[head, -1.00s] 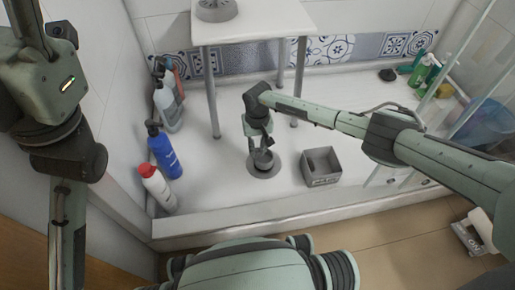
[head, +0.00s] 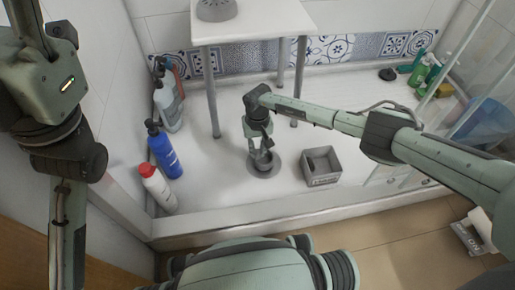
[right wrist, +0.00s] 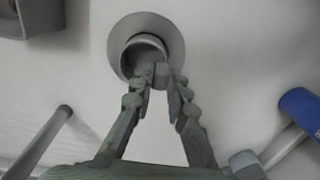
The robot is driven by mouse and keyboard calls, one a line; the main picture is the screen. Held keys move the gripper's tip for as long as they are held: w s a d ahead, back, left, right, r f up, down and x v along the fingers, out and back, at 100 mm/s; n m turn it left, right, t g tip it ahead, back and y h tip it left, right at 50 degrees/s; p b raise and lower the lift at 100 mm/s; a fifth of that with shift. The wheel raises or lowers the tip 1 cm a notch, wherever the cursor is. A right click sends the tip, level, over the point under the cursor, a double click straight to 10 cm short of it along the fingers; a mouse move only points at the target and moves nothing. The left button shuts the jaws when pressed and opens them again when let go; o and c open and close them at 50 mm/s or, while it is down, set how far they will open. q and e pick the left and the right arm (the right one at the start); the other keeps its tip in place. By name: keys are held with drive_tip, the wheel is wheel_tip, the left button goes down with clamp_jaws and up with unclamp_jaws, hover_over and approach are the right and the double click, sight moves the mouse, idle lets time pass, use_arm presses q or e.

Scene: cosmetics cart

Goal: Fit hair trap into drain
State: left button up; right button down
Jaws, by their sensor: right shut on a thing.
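The hair trap is a small grey round cup (head: 264,158), and it also shows in the right wrist view (right wrist: 146,45). My right gripper (head: 262,150) is shut on its near rim, with the fingertips (right wrist: 160,75) pinching the edge. The drain is a flat grey ring (head: 253,172) in the shower floor, seen around the cup in the right wrist view (right wrist: 172,35). The cup overlaps the drain's middle. I cannot tell how deep it sits, and the drain hole is hidden. My left gripper is not in view.
A grey open box (head: 321,167) stands right of the drain. A white stool (head: 255,22) stands behind, with a grey object on top. Blue (head: 163,150) and red-capped white (head: 157,186) bottles line the left wall. Green bottles (head: 427,70) stand at the back right.

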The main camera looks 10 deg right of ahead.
sight(258, 158)
drive_tip(key=shift+f, duration=2.5)
drive_tip(key=c, duration=1.4)
unclamp_jaws()
wheel_tip(258, 158, up, 12)
